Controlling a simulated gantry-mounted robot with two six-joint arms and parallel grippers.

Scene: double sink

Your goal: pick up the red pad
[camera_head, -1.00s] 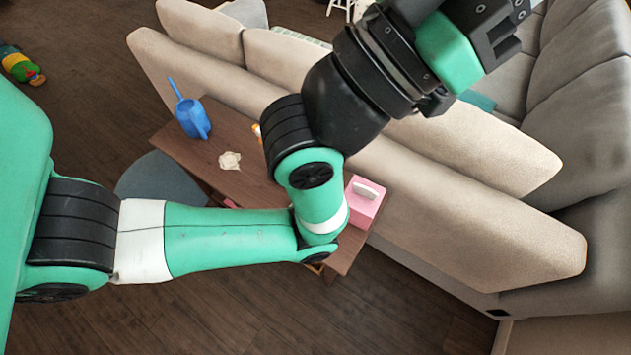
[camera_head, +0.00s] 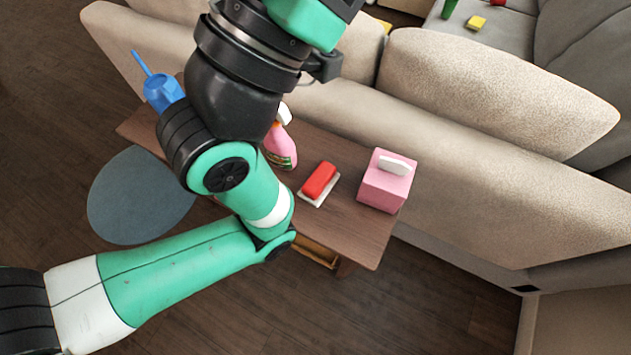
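The red pad (camera_head: 319,179) is a small red block lying on a white base (camera_head: 322,198) on the brown wooden table (camera_head: 350,229). It sits between a pink spray bottle and a pink tissue box. My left arm comes in from the left and reaches up across the picture, with its wrist at the top edge, above and to the left of the red pad. The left gripper's fingers are cut off by the top edge. No part of my arm touches the red pad in this view. My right gripper does not show.
The pink tissue box (camera_head: 387,182) stands right of the pad. The pink spray bottle (camera_head: 281,146), partly behind my arm, is left of it. A blue watering can (camera_head: 162,92) stands at the table's far left. A beige sofa (camera_head: 450,160) borders the table's back. A round grey-blue stool (camera_head: 140,195) is left.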

